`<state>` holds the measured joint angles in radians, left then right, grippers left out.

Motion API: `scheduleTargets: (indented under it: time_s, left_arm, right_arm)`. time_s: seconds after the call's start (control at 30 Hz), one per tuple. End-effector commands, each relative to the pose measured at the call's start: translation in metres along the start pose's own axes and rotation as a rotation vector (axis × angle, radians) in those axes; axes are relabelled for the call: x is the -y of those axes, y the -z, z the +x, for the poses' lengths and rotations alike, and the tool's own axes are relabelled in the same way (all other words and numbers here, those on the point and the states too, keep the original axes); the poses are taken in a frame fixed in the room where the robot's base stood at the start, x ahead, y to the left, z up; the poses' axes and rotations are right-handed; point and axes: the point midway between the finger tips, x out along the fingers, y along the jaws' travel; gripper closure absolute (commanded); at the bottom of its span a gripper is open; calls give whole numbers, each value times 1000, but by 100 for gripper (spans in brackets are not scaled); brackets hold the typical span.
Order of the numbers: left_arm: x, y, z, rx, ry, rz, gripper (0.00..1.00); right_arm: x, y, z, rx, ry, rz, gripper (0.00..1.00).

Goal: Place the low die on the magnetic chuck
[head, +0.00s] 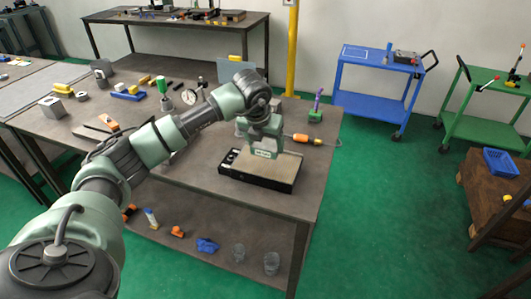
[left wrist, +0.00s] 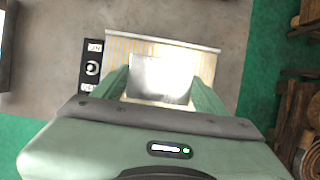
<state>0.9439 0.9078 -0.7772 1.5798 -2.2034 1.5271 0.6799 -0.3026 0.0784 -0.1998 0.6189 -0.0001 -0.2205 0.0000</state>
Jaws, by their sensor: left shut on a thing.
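The magnetic chuck (head: 283,178) is a low black block with a pale top, near the front right part of the workbench. In the left wrist view its striped top plate (left wrist: 205,62) shows, with a dark control panel (left wrist: 92,68) at its left end. My left gripper (left wrist: 162,88) is shut on a silvery grey block, the low die (left wrist: 160,78), which shows between the fingers over the chuck top. I cannot tell whether the die touches the plate. My right gripper is not in view.
A dial gauge (head: 192,97) stands on the workbench behind my left arm. An orange-handled tool (head: 299,137) and a green block with a purple handle (head: 316,112) lie behind the chuck. The workbench (head: 200,175) is bare left of the chuck. Blue and green carts stand at the right.

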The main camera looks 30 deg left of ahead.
Motion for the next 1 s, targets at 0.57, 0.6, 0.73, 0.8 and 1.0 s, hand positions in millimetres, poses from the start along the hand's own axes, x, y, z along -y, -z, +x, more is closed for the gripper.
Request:
scheduleTargets:
  time_s: [0.57,0.6,0.73,0.8,1.0]
  left_arm:
    - [1,16,42,5,2,0,100]
    - [1,16,42,5,2,0,100]
    - [0,18,43,0,1,1,6]
    - [0,18,43,0,1,1,6]
    - [0,18,43,0,1,1,6]
  right_arm:
    - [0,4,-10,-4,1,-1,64]
    - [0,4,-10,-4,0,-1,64]
    - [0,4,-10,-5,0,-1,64]
    - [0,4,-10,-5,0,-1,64]
    - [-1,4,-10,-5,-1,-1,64]
